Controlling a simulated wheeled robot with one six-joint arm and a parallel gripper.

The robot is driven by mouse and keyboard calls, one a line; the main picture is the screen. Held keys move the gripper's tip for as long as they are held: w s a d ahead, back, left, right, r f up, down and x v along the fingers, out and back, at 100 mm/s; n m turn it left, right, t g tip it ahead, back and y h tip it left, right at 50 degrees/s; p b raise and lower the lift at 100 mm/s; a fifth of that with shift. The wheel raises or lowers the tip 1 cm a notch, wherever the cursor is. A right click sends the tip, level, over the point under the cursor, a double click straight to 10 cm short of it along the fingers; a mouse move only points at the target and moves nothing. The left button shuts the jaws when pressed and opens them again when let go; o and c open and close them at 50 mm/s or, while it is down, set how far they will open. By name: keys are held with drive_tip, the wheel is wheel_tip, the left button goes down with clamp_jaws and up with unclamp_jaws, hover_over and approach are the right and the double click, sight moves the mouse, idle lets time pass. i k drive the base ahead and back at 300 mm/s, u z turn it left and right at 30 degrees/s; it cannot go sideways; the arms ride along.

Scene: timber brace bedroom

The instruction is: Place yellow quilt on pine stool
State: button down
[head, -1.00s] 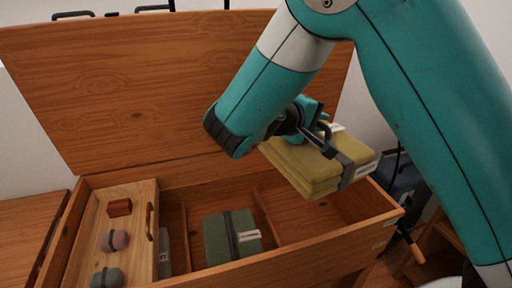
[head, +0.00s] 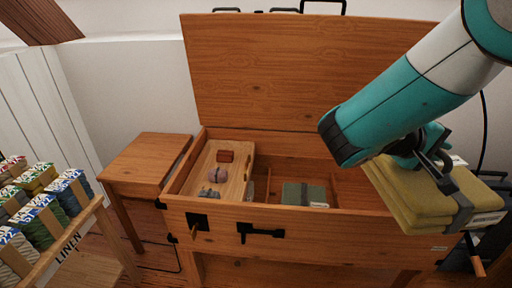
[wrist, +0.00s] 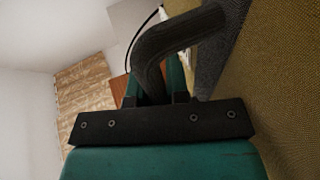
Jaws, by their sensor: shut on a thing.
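The yellow quilt (head: 405,197) is a folded bundle with a grey strap and a white label, at the right of the head view. My gripper (head: 441,165) is shut on it, at the strap, and holds it up in front of the chest's right end. In the wrist view the quilt's yellow cloth (wrist: 285,90) fills the right side; the fingertips are not clear there. The pine stool (head: 150,157), low with a square wooden top, stands left of the chest. Its top is bare and far from my gripper.
The open wooden chest (head: 345,222) has a raised lid (head: 300,75), a tray (head: 208,160) with small items and a green folded bundle (head: 303,194) inside. A rack labelled LINEN (head: 75,243) with several rolled cloths stands at the front left. Floor shows between rack and chest.

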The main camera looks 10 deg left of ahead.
sight(134, 180)
drive_tip(key=u, duration=0.4)
drive_tip(key=i, duration=0.65)
drive_tip(key=u, duration=1.05)
drive_tip(key=i, duration=0.85)
drive_tip(key=u, duration=0.5)
